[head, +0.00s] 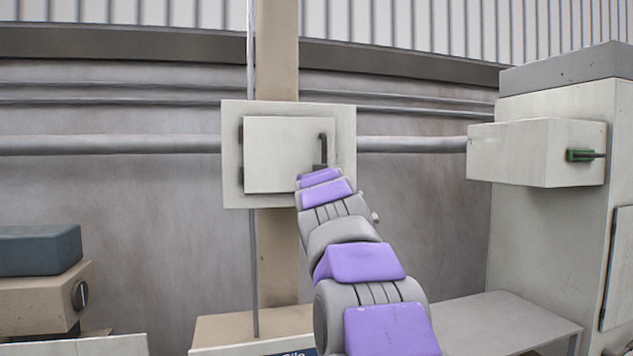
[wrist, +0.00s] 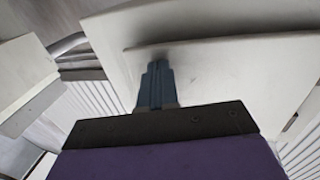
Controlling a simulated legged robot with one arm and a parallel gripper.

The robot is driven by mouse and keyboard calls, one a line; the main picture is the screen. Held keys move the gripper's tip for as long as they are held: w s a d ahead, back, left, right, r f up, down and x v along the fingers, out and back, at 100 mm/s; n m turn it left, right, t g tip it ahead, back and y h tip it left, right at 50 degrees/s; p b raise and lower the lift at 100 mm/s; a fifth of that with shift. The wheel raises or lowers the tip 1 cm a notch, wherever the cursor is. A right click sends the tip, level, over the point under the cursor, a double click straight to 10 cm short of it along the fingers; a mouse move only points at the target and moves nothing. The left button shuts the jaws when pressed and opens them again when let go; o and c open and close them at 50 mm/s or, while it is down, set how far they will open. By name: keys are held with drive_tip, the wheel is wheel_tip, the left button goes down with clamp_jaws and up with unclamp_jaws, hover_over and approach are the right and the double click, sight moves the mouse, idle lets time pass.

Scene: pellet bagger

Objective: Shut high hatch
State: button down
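The high hatch is a pale square door (head: 280,155) in a cream frame (head: 232,160), on a post in the head view. Its dark bent handle (head: 323,148) is at the door's right side and its hinges are at the left. The door lies nearly parallel to the frame; a small gap cannot be judged. My gripper (head: 319,172) is at the door's lower right, just under the handle, partly hidden by my arm. In the wrist view my gripper's blue-grey fingers (wrist: 156,75) are together, with nothing visible between them. Their tips meet or almost meet a pale panel (wrist: 220,75) near its edge.
A grey pipe (head: 110,145) runs along the wall on both sides of the hatch. A cabinet with a protruding box (head: 530,152) and green-based handle (head: 580,155) stands right. A low table (head: 500,320) is below it. A beige machine (head: 40,300) stands left.

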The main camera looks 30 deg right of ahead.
drive_tip(key=shift+w+r, duration=0.1)
drive_tip(key=shift+w, duration=0.45)
idle(0.4)
